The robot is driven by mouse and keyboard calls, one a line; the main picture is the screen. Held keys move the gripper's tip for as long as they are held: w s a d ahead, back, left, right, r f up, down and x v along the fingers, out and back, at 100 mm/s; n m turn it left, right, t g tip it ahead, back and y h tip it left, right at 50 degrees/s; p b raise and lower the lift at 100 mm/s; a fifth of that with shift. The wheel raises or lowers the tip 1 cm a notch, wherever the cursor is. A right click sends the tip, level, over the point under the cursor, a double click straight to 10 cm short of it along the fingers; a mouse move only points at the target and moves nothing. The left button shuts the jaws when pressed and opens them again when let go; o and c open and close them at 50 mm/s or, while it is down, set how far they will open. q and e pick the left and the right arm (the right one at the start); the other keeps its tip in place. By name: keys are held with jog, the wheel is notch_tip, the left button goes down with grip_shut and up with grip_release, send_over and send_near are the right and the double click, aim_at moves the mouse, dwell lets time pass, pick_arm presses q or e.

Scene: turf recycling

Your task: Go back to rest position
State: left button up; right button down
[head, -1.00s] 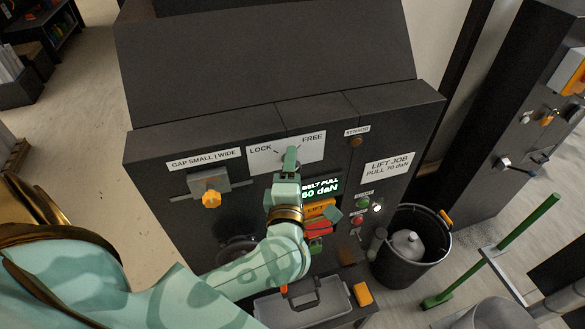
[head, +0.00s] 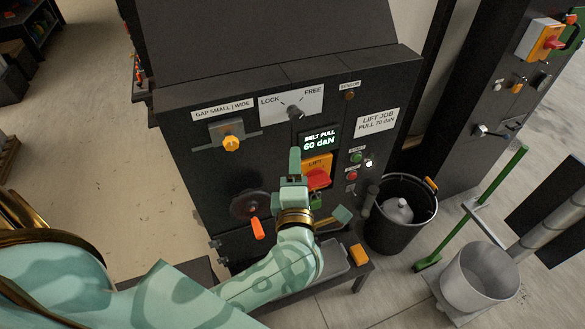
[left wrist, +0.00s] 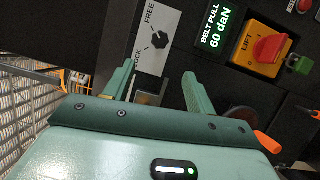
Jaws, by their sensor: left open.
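My left gripper (head: 294,152) is in front of the dark machine panel, below the black LOCK/FREE knob (head: 295,111). It is open and nothing is seen between its fingers. In the left wrist view, the two fingers (left wrist: 158,84) are spread apart and the knob (left wrist: 160,40) is beyond them, clear of both. The display (head: 320,140) reads BELT PULL 60 daN. The red LIFT switch (head: 317,179) on its orange plate is right of the gripper. My right gripper is not in view.
A yellow gap knob (head: 231,143) and a black handwheel with an orange handle (head: 257,229) are on the panel's left. A black bin (head: 385,235), a green-handled tool (head: 500,180) and a grey bucket (head: 470,298) stand at right. Open floor lies left.

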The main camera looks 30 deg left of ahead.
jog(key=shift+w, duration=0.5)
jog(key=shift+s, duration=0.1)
